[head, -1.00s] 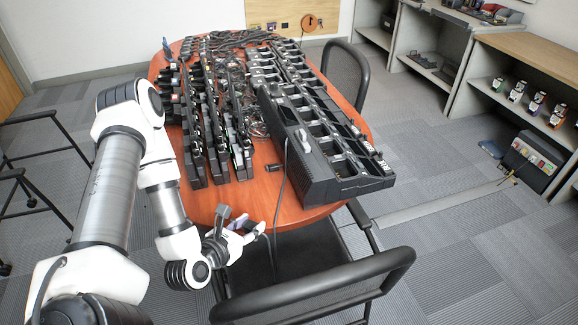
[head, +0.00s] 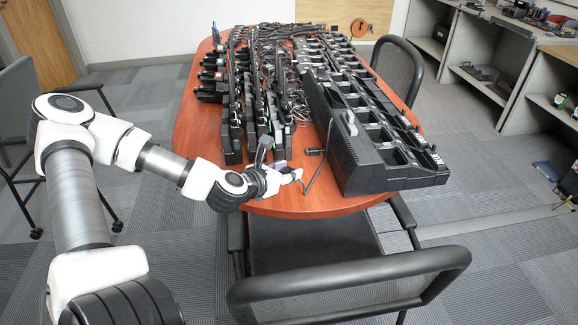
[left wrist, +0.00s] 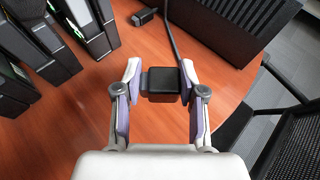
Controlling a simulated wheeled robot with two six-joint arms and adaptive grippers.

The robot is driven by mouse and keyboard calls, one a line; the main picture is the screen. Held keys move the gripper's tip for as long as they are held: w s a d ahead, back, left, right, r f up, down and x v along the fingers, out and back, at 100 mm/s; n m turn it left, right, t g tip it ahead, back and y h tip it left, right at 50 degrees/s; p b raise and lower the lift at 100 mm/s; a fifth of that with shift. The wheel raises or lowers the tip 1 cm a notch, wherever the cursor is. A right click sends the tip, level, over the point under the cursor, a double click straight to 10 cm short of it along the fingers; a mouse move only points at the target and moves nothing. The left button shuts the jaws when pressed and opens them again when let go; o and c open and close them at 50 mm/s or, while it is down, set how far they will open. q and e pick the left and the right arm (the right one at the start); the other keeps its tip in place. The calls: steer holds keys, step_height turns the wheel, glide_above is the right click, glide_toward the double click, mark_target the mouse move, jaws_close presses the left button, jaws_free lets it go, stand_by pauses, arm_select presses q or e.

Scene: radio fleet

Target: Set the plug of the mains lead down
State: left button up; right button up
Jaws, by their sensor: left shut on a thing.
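My left gripper (head: 288,176) is over the near edge of the wooden table, in front of the black radio rows. In the left wrist view its two fingers (left wrist: 163,92) are shut on the black plug (left wrist: 162,82), which sits between the pads above the wood. The mains lead (left wrist: 171,36) runs from the plug away over the table. In the head view the lead (head: 325,155) rises toward the side of the large black charger (head: 360,158); the plug is mostly hidden by the fingers there. I cannot tell whether the plug touches the table. My right gripper is not in view.
A small black piece (head: 314,152) lies on the table (head: 300,205) just beyond the gripper. Radio rows (head: 232,125) stand left of the charger. A black chair (head: 345,275) stands at the near edge. Bare wood lies around the plug.

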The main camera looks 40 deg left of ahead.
mark_target(289, 172)
arm_select(q)
steer(key=w+a, duration=0.1)
steer(key=w+a+f+b, duration=0.1)
steer(key=w, duration=0.1)
steer(key=shift+w+a, duration=0.25)
step_height(289, 172, down, 3)
steer(key=shift+f+b, duration=0.1)
steer(key=shift+b, duration=0.75)
steer(key=o, duration=1.1)
